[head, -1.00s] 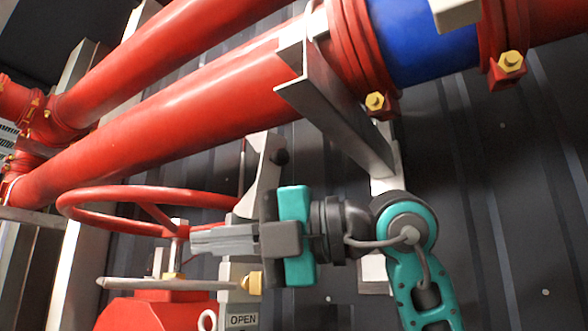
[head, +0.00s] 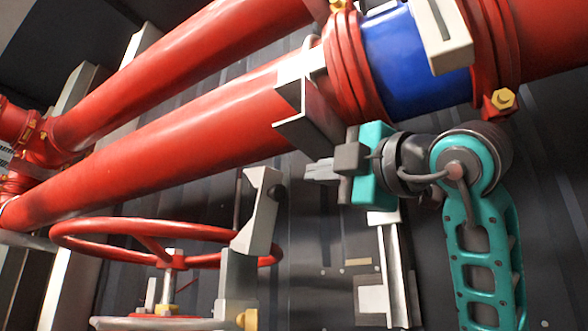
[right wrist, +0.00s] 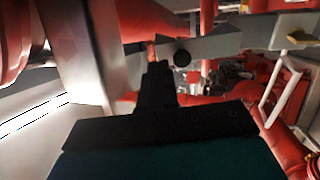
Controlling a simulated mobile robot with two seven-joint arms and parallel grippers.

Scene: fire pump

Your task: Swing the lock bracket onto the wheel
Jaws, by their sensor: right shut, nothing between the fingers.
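The red handwheel (head: 75,228) is at the lower left in the head view, on a stem above a red valve body. The pale metal lock bracket (head: 259,215), with a dark round knob on it, stands upright at the wheel's right side and overlaps its rim in the picture. I cannot tell whether it touches the rim. My right gripper (head: 308,172) is shut and empty, to the upper right of the bracket, and appears apart from it. In the right wrist view the shut fingers (right wrist: 158,68) show dark, with a dark knob (right wrist: 182,58) just beyond. My left gripper is not in view.
Large red pipes (head: 170,135) cross above the wheel. A metal pipe support (head: 312,130) sticks out close above my right gripper. A blue pipe section (head: 405,65) is at the upper right. The dark ribbed wall (head: 320,270) below the gripper has a pale upright rail (head: 393,265).

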